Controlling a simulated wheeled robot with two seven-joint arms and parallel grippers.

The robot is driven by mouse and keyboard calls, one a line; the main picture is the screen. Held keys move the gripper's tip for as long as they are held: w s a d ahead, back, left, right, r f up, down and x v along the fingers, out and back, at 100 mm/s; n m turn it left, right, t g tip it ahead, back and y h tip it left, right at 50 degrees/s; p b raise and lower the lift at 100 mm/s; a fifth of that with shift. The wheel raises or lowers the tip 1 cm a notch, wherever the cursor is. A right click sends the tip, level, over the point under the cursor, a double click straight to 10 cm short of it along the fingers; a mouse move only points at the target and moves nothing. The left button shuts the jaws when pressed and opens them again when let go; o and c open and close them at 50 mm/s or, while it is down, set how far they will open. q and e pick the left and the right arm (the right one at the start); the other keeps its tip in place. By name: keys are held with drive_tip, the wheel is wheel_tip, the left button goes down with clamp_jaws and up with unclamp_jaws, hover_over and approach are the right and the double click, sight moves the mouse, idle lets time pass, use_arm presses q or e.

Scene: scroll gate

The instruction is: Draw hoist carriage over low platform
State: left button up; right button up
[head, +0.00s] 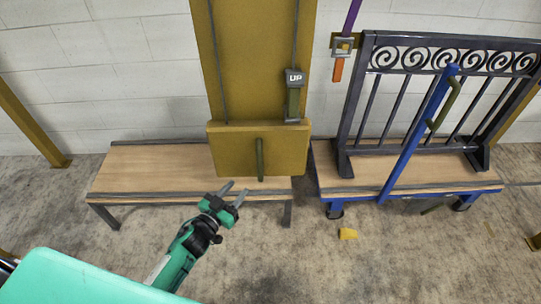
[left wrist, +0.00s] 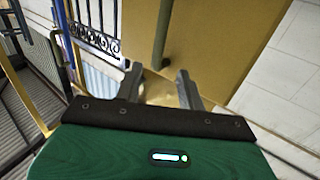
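The hoist carriage (head: 230,150) is a mustard-yellow panel with a dark upright handle (head: 260,160), in front of a tall yellow mast. The handle also shows in the left wrist view (left wrist: 163,35), beyond the fingers. My right gripper is not in view.
A blue cart (head: 345,188) stands right of the platform, bearing a dark scroll gate (head: 450,55) and a blue bar (head: 420,130). A box marked UP (head: 294,78) hangs by the mast. A yellow scrap (head: 348,234) lies on the floor. The front floor is mostly clear.

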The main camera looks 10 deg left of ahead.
sight(258, 164)
use_arm(q)
drive_tip(key=x, duration=1.2)
drive_tip(key=shift+w+r, duration=0.1)
drive_tip(key=shift+r, duration=0.05)
drive_tip(key=shift+x, duration=0.8)
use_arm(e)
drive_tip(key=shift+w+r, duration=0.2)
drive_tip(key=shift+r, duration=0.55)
use_arm(q)
clamp_jaws()
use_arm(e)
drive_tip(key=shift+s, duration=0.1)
